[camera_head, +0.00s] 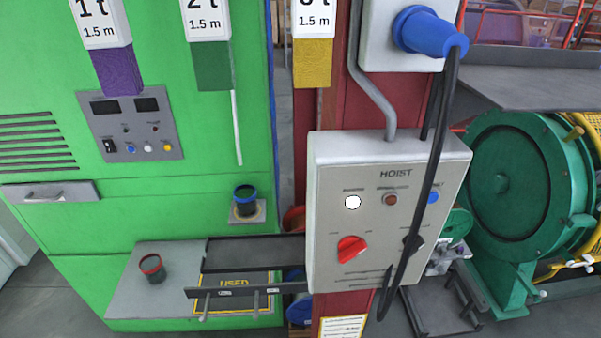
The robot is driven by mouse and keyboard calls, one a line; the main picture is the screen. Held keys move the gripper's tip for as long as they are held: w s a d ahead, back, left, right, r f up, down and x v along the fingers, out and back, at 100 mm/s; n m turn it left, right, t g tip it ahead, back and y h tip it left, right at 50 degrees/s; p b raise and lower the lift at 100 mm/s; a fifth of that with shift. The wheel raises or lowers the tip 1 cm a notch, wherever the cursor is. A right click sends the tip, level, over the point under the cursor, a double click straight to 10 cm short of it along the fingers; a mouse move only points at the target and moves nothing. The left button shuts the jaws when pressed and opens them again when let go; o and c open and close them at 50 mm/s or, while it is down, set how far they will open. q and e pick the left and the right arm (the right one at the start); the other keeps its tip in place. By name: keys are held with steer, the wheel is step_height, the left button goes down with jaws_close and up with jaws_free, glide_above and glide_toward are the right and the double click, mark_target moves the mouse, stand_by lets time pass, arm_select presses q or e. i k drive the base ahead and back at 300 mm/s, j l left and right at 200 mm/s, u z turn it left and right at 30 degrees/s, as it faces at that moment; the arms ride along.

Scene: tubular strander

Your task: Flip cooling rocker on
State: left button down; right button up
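A small grey control panel (131,126) sits on the green cabinet at the left. A black rocker switch (109,146) is at its lower left. Its label is too small to read, so I cannot tell for sure that it is the cooling rocker, nor which way it is tipped.
A grey HOIST box (386,178) with a red knob (351,249) stands forward on a red post, a black cable hanging across it. Tags hang above the panel, including a purple one (118,72). A drawer handle (45,196) and shelf (130,300) jut out below.

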mark_target(108, 145)
steer(key=k+j+u, duration=0.1)
steer(key=u, duration=1.05)
